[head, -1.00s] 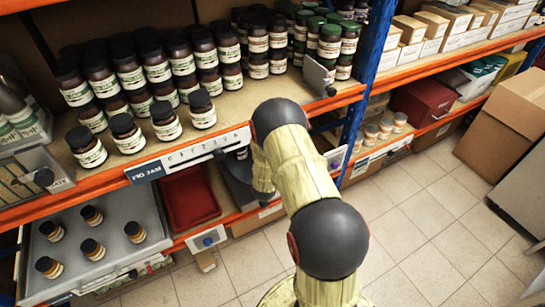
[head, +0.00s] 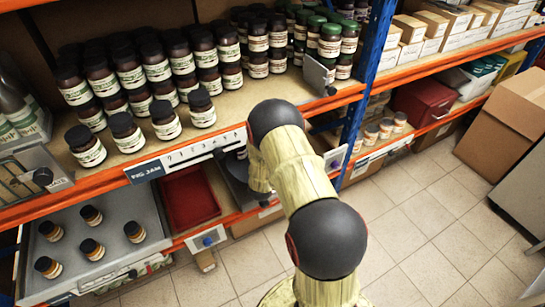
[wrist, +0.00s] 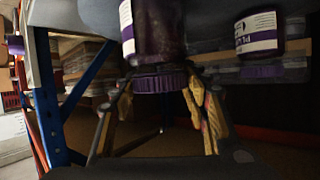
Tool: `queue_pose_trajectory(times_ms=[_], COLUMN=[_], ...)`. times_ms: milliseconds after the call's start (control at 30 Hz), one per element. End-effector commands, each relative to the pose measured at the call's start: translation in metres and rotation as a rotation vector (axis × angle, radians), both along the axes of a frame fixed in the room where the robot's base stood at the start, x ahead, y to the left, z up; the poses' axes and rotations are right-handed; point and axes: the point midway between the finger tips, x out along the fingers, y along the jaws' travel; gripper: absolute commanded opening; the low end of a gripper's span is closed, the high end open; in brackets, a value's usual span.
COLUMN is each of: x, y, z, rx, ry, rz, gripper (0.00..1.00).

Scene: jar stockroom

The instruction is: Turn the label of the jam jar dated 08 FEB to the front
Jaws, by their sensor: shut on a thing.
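In the wrist view, which appears upside down, my gripper (wrist: 158,92) is shut on the purple lid of a dark jam jar (wrist: 158,35). The jar's white label shows only as a strip at its left edge, so it faces mostly sideways in this view. I cannot read a date on it. A second purple-lidded jar (wrist: 259,35) stands apart to the right with its white label partly visible; its date is not legible either. In the head view my arm hides the gripper and the held jar.
The upper shelf is crowded with dark-lidded jars (head: 87,146) and green-lidded ones (head: 330,40). Below are a metal tray (head: 150,215) with several small jars and a red bin (head: 188,198). A cardboard box (head: 515,105) stands right on the tiled floor, which is otherwise largely open.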

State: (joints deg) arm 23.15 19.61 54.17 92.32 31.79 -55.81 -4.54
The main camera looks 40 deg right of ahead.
Motion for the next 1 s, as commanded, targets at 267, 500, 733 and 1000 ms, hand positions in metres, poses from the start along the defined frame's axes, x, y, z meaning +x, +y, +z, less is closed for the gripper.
queue_pose_trajectory(times_ms=[267, 500, 733, 1000], x=[-0.0001, -0.0004, -0.0005, -0.0047], y=[0.0001, 0.0004, 0.0003, 0.0061], z=[-0.0009, -0.0014, -0.0015, 0.0003], rx=[0.000, 0.001, 0.001, 0.003], ry=[0.001, 0.002, 0.002, 0.004], rz=[0.000, 0.000, 0.000, 0.002], gripper=[0.48, 0.61, 0.67, 0.67])
